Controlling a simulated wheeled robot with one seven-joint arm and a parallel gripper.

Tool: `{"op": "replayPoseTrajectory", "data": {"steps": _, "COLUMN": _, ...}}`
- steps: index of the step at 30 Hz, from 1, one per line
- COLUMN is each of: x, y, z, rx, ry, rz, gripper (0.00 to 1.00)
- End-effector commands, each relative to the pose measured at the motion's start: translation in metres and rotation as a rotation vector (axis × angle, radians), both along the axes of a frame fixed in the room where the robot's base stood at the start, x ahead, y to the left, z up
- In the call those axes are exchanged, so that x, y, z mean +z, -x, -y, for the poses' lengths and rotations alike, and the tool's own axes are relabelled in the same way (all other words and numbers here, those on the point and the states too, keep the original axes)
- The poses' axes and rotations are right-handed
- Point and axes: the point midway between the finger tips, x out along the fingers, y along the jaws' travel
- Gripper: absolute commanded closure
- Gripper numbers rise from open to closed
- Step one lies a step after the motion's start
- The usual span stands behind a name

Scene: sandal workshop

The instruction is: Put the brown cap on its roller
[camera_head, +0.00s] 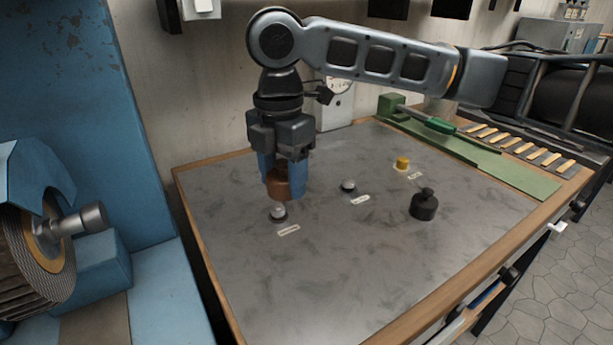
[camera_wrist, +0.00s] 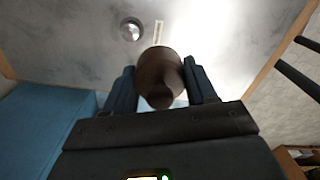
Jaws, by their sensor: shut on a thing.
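The brown cap (camera_head: 278,187) is between the blue fingers of my gripper (camera_head: 283,170), which is shut on it. The cap is held above the grey table top and also shows in the wrist view (camera_wrist: 158,75). A small silver roller (camera_head: 278,213) with a label (camera_head: 289,230) stands just below the cap in the head view. In the wrist view this roller (camera_wrist: 131,29) is apart from the cap, ahead and to the left, and uncovered. I cannot read the labels.
Another bare silver roller (camera_head: 348,185) stands near the table's middle. A yellow piece (camera_head: 402,163) stands by a label farther back. A black knobbed piece (camera_head: 423,205) stands to the right. A green board (camera_head: 480,155) with a green-handled tool lies along the back right. The front table top is clear.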

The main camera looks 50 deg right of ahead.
Motion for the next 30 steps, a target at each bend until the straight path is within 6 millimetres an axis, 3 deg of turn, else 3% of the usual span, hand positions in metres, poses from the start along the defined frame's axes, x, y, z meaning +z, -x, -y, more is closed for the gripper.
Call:
{"op": "replayPoseTrajectory", "data": {"steps": 3, "x": -0.004, "y": -0.021, "z": 0.010, "rx": 0.115, "ry": -0.003, "rz": -0.001, "gripper": 0.73}}
{"op": "replayPoseTrajectory", "data": {"steps": 10, "x": -0.017, "y": -0.042, "z": 0.022, "rx": 0.267, "ry": -0.002, "rz": 0.000, "gripper": 0.73}}
{"op": "replayPoseTrajectory", "data": {"steps": 20, "x": -0.028, "y": -0.045, "z": 0.025, "rx": 0.302, "ry": -0.001, "rz": 0.000, "gripper": 0.73}}
{"op": "replayPoseTrajectory", "data": {"steps": 30, "x": -0.056, "y": -0.045, "z": 0.025, "rx": 0.301, "ry": 0.000, "rz": 0.001, "gripper": 0.73}}
